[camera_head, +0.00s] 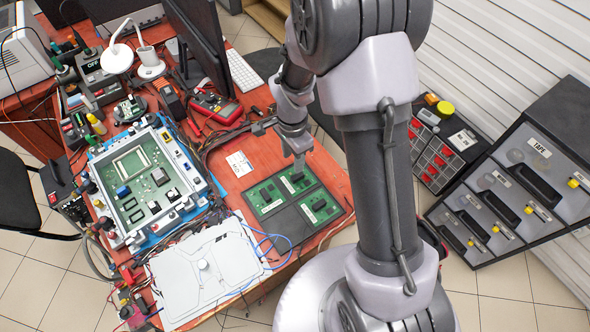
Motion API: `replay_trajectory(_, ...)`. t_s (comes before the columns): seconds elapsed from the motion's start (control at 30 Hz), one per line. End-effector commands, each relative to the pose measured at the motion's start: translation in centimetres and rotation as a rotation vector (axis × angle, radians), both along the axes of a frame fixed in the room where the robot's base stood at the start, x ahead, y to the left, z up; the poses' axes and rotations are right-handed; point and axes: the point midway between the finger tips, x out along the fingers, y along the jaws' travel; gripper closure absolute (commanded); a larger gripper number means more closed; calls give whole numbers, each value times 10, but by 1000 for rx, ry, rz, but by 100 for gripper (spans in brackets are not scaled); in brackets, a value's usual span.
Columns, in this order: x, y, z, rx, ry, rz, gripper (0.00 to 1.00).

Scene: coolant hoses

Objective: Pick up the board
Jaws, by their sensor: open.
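A dark tray (290,226) lies on the red table and holds green boards. One board (264,207) is at its left, one (301,178) at its upper right and one (330,216) at its lower right; the lower left slot looks empty. My gripper (299,170) points down over the upper right board, close above it or touching; I cannot tell which. It looks empty, and its fingertips are small in view. Another green board (140,207) with several chips sits in a blue and grey frame (107,197) at the left.
A white panel (190,285) with blue cables lies left of the tray. A monitor (198,40), a multimeter (215,105) and a lamp (117,57) crowd the table's back. A dark cabinet (535,170) with labelled slots stands at the right on the tiled floor.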

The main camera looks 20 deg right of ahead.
Motion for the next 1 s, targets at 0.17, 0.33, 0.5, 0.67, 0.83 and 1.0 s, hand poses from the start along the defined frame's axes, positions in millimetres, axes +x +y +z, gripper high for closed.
replay_trajectory(0.17, 0, -1, -44, 0, 0, 1, 58)
replay_trajectory(0.33, 0, -2, -58, 0, 0, 1, 58)
replay_trajectory(0.5, 2, -11, -91, 0, 2, 0, 58)
replay_trajectory(0.67, 2, -10, -104, 1, 0, 1, 58)
replay_trajectory(0.83, 3, -10, -102, 0, -1, 1, 68)
replay_trajectory(1.0, 2, -10, -102, 0, -1, 1, 100)
